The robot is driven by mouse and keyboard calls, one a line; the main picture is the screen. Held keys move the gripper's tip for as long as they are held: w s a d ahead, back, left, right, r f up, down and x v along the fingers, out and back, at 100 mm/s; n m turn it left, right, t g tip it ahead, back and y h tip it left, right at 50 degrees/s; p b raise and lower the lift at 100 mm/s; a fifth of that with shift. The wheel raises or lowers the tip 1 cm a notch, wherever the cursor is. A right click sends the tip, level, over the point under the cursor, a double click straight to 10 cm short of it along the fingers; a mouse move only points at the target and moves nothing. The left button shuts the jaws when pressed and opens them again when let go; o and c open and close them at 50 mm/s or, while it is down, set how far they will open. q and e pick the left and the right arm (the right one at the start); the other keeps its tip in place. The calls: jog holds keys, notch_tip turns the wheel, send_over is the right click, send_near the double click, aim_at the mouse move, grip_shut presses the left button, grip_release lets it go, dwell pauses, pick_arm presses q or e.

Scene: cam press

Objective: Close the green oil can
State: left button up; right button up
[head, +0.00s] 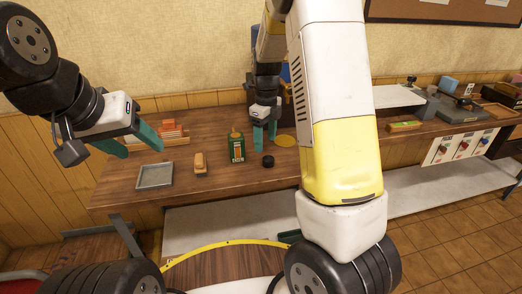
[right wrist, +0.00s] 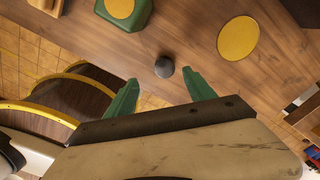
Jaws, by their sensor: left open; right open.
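The green oil can (head: 236,149) stands upright on the wooden workbench, with a yellow top. Its top also shows at the upper edge of the right wrist view (right wrist: 124,11). A small black round cap (head: 268,161) lies on the bench to the right of the can, apart from it. My right gripper (head: 265,143) is open and empty, pointing down above the bench to the right of the can. In the right wrist view the cap (right wrist: 164,67) shows just beyond and between the fingertips. My left gripper (head: 141,151) is open and empty over the bench's left part.
A yellow disc (head: 285,141) lies right of my right gripper. A wooden brush-like block (head: 200,163) and a grey tray (head: 155,175) lie left of the can. A rack with orange items (head: 172,133) stands behind. My right arm hides part of the bench.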

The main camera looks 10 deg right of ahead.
aim_at(268, 158)
jog(key=shift+f, duration=1.3)
jog(key=f, duration=0.2)
jog(key=d+f, duration=0.1)
jog(key=f, duration=0.2)
jog(key=shift+f, duration=0.1)
grip_shut()
